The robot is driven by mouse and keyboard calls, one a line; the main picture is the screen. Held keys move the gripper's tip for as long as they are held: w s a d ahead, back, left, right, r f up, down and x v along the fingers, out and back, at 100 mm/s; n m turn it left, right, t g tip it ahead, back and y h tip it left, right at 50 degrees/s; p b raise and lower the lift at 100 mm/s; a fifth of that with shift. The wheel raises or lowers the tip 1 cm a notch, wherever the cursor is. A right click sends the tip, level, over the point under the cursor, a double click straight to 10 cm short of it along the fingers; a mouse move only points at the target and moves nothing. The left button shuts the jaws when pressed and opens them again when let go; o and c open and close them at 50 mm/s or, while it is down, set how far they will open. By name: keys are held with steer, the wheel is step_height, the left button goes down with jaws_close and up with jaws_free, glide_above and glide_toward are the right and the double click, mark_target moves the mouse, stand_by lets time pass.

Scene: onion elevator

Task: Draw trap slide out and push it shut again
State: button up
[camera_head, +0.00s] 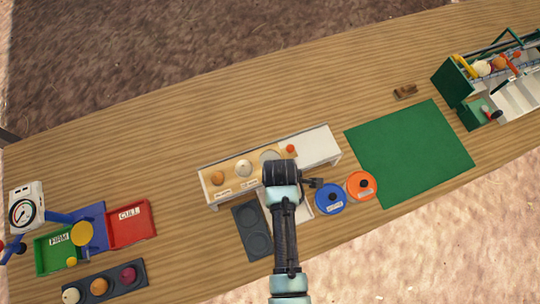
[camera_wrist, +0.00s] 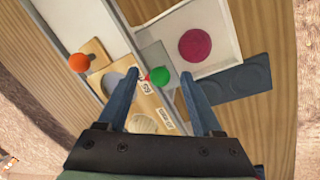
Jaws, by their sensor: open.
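The long unit (camera_head: 215,186) of wood and white stands mid-table; part of it shows in the wrist view (camera_wrist: 112,84). A green knob (camera_wrist: 159,76) sits by a grey plate (camera_wrist: 153,57) at the unit's edge, apparently the trap slide. An orange knob (camera_wrist: 79,62) is on the unit's other side. My gripper (camera_head: 281,174) is over the unit. In the wrist view its fingers (camera_wrist: 160,82) are apart, with the green knob showing between their tips; I cannot tell whether they touch it. In the head view the gripper hides the green knob.
A white tray (camera_wrist: 228,50) with a magenta disc (camera_wrist: 195,46) lies beside the unit. Close by are a dark plate (camera_head: 240,216), a blue lid (camera_head: 329,205) and an orange lid (camera_head: 355,195). A green mat (camera_head: 410,150) lies right; red (camera_head: 130,233) and green trays (camera_head: 50,262) lie left.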

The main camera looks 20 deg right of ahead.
steer(key=shift+r+p, duration=3)
steer(key=shift+p, duration=0.15)
